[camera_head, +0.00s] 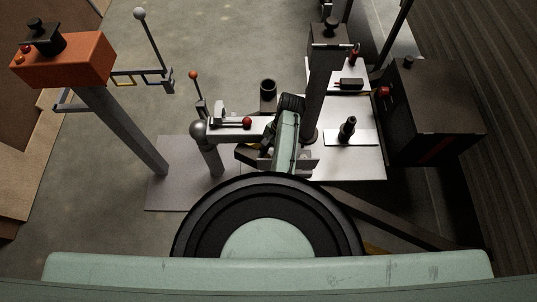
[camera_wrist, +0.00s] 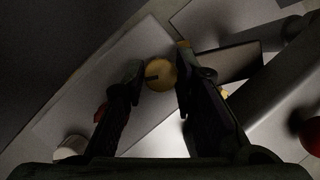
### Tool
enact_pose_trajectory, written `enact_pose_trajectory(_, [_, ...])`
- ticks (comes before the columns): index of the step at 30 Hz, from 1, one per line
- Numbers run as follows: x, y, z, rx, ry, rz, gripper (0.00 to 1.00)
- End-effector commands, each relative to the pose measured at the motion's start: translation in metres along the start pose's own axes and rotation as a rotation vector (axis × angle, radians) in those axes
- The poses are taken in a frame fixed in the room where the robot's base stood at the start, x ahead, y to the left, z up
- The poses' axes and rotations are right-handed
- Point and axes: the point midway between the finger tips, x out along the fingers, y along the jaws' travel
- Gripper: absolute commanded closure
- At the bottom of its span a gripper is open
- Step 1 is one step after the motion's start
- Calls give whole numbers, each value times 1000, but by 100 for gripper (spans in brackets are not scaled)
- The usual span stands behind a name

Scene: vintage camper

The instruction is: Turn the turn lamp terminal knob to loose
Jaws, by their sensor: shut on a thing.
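A round brass-yellow knob (camera_wrist: 161,70) with a short dark mark on its face is in the upper middle of the wrist view. I take it for the turn lamp terminal knob. My gripper (camera_wrist: 158,82) has one dark finger on each side of it and is shut on it. In the head view my gripper (camera_head: 248,155) is beside the pale green arm link, low over the work area. The knob cannot be made out there, and how far it is turned cannot be read.
A grey post with a lever and red ball (camera_head: 247,123) stands close by my gripper. A white table (camera_head: 362,165) with a black upright fitting (camera_head: 347,129) lies to the right, beside a dark cabinet (camera_head: 432,115).

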Motion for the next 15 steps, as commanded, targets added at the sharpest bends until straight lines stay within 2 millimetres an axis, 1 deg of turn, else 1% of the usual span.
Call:
enact_pose_trajectory(1, [0,0,0,0,0,0,82])
enact_pose_trajectory(9, [0,0,0,0,0,0,100])
enact_pose_trajectory(15, [0,0,0,-8,0,3,100])
